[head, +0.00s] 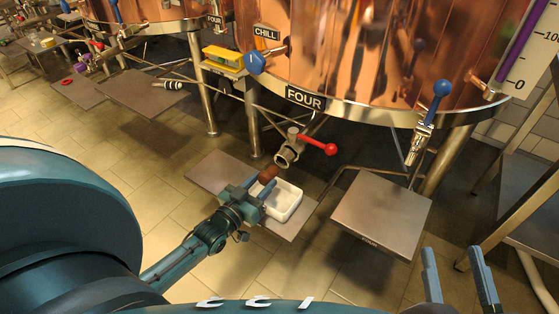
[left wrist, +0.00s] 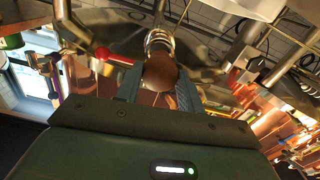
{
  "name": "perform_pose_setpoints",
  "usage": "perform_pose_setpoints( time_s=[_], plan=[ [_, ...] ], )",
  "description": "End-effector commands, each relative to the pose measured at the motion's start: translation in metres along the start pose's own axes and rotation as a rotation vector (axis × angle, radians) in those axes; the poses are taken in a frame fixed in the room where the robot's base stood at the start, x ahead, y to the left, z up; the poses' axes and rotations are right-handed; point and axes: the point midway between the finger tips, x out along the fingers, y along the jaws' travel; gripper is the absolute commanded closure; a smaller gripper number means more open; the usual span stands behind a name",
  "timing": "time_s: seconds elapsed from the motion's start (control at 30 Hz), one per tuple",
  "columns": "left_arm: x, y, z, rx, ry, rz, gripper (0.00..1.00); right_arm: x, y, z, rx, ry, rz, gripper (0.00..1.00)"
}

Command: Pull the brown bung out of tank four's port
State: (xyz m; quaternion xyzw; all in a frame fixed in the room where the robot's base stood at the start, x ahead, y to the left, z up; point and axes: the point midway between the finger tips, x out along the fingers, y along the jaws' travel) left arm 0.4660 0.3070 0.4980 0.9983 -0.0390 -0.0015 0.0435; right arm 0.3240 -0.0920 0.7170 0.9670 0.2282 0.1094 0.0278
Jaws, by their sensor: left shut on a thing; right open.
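Tank four is the copper vessel with the FOUR plate (head: 305,98). Its port (head: 286,157) is a short metal pipe with a red-handled valve (head: 318,145), opening toward the lower left. My left gripper (head: 263,184) is shut on the brown bung (head: 268,174), right by the port mouth. In the left wrist view the bung (left wrist: 160,73) sits between the two fingers, with the metal port (left wrist: 158,42) just beyond. I cannot tell whether the bung's far end is inside the port or just clear of it. My right gripper (head: 459,276) is open and empty at the lower right.
A white tray (head: 291,212) stands on a low metal shelf (head: 208,170) below the port. A bare metal platform (head: 383,215) is to its right. A blue-handled tap (head: 430,115) and a blue knob (head: 255,63) are on the tank. Tiled floor lies open at left.

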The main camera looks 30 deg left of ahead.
Motion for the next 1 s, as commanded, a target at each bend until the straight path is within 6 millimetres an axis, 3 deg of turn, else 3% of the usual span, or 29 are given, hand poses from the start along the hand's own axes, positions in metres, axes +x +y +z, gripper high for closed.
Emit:
perform_pose_setpoints(
  time_s=[0.47, 1.0],
  plan=[
    [-0.007, 0.0, -0.004, 0.0, -0.001, 0.0, 0.98, 0.002, 0.001, -0.008, 0.0, 0.0, 0.0, 0.52],
    [-0.054, 0.003, -0.029, 0.0, -0.001, 0.0, 0.98, 0.011, 0.006, -0.053, 0.0, 0.0, 0.0, 0.52]
  ],
)
